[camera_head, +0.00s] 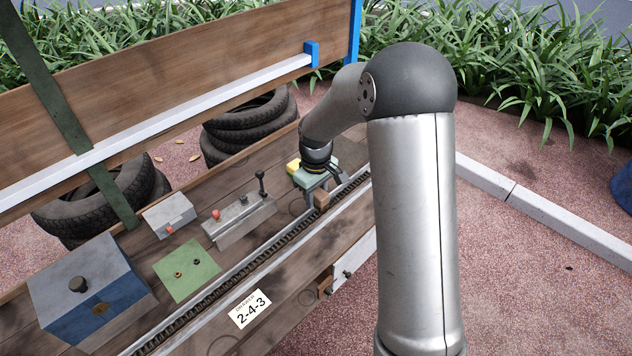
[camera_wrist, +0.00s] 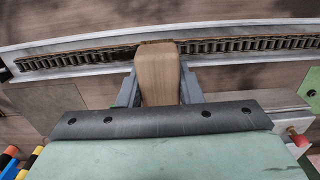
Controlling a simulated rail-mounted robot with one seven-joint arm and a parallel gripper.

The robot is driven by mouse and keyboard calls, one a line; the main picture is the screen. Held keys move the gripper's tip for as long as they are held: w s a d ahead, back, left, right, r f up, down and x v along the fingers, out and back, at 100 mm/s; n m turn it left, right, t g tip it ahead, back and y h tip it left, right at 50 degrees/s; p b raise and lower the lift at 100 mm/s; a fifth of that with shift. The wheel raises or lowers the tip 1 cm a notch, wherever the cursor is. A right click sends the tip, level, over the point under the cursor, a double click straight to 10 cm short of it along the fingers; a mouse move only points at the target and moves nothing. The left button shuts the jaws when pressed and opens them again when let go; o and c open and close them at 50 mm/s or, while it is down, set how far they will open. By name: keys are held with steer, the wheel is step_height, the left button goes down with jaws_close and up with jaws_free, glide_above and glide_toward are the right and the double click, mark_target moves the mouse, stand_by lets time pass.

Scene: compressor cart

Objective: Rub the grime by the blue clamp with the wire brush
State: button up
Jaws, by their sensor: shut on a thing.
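My gripper (camera_head: 315,198) is shut on a wooden block (camera_head: 322,200), which looks like the handle of the wire brush. In the wrist view the block (camera_wrist: 158,75) stands between my two fingers, its far end at the edge of the chain channel (camera_wrist: 75,58). Its bristles are hidden, and I cannot tell whether it touches the surface. A blue clamp-like bracket (camera_head: 311,54) sits at the end of the white rail on the back board, above and behind my gripper. Dark smudges mark the planks, but I cannot tell which is the grime.
A grey-blue box (camera_head: 88,292), a green plate (camera_head: 187,269), a small box with a red knob (camera_head: 169,214) and a lever unit (camera_head: 239,220) stand left of my gripper. A 2-4-3 label (camera_head: 250,309) is on the front planks. Tyres (camera_head: 250,122) lie behind.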

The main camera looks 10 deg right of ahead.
steer(key=shift+r+p, duration=0.8)
steer(key=shift+r, duration=0.8)
steer(key=shift+f, duration=0.2)
